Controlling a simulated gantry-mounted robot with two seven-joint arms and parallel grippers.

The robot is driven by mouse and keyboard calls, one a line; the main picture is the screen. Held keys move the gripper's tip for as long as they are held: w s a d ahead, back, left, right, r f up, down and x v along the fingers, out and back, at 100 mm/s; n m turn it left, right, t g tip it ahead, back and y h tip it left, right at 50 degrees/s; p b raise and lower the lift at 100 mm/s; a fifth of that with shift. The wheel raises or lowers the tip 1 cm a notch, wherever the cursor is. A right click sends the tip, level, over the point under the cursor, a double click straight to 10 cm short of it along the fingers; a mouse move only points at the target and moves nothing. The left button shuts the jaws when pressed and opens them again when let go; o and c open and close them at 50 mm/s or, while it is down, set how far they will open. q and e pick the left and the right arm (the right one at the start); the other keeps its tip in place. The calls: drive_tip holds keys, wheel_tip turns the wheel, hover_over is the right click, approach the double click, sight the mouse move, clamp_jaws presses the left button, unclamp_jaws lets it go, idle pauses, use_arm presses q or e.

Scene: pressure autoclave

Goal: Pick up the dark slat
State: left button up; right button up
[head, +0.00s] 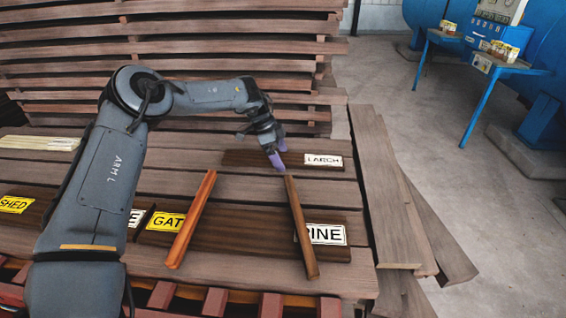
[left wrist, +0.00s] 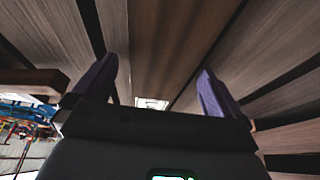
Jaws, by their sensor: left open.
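The dark slat (head: 302,228) is a narrow brown stick lying on the deck, its near part across a dark board beside the PINE label. A redder, more orange slat (head: 192,220) lies to its left, near the GATE-like label. My left gripper (head: 279,153) has purple fingertips, is open, and is at the far end of the dark slat, close to the LARCH board. In the left wrist view its two fingers (left wrist: 157,88) stand wide apart with nothing visibly held between them. I cannot make out the dark slat there. My right gripper is not in view.
Dark boards bear a LARCH label (head: 322,160), a PINE label (head: 326,235) and yellow labels (head: 166,222). Stacked planks (head: 180,60) rise behind. Loose planks (head: 385,190) lie at the deck's right edge. A blue table (head: 480,60) stands on the floor beyond.

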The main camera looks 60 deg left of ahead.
use_arm(q)
drive_tip(key=c, duration=1.3)
drive_tip(key=shift+r, duration=0.1)
drive_tip(key=shift+c, duration=0.5)
